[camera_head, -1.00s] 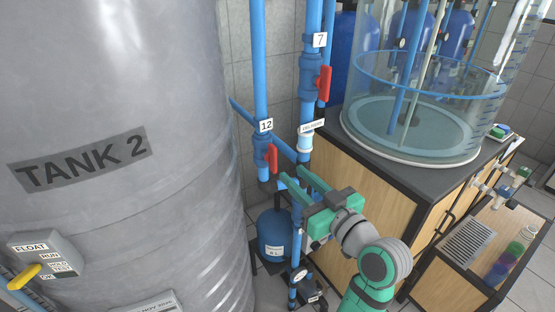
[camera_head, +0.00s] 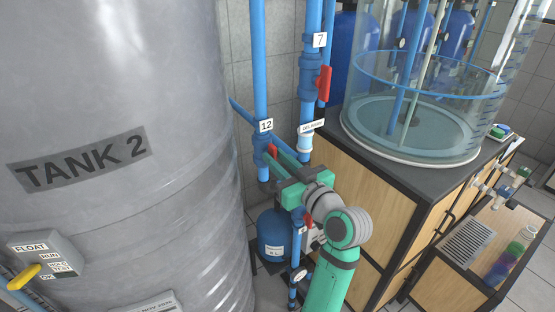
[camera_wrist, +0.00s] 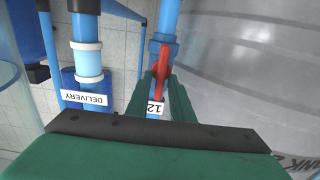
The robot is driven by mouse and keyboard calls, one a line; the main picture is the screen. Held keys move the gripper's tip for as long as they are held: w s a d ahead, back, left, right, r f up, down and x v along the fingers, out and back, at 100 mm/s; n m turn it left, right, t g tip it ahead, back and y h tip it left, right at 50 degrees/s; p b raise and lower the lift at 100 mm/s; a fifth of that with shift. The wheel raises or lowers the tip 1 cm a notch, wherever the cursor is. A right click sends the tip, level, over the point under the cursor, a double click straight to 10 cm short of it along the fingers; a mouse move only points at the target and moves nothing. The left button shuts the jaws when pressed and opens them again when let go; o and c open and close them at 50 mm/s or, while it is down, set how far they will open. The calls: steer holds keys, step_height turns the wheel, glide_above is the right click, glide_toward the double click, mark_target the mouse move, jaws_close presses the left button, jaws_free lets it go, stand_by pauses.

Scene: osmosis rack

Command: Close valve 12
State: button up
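Valve 12 sits on a vertical blue pipe right of the tank, under a white "12" label (camera_head: 265,125). Its red lever (camera_head: 272,151) points down, roughly along the pipe, and is partly hidden by my gripper. The lever (camera_wrist: 163,58) also shows in the wrist view, with its lower end between the fingers. My gripper (camera_head: 274,154) is at the lever, with one green finger on each side. In the wrist view my gripper (camera_wrist: 162,80) looks open around the lever, with small gaps beside it. Contact is not clear.
Valve 7's red lever (camera_head: 324,84) is on the neighbouring pipe to the right, above a "DELIVERY" label (camera_wrist: 85,97). The grey Tank 2 (camera_head: 120,220) stands close on the left. A wooden cabinet (camera_head: 365,190) with a clear tank (camera_head: 420,130) is on the right.

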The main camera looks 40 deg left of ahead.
jaws_close()
steer(key=shift+m, duration=0.3)
steer(key=m, duration=0.5)
steer(key=f+m, duration=0.1)
steer(key=m, duration=0.5)
steer(key=w+m, duration=0.1)
steer(key=m, duration=0.5)
steer(key=shift+w+d+f, duration=0.1)
steer(key=shift+d+f, duration=0.15)
steer(key=shift+m, duration=0.3)
steer(key=shift+o, duration=1.8)
jaws_free()
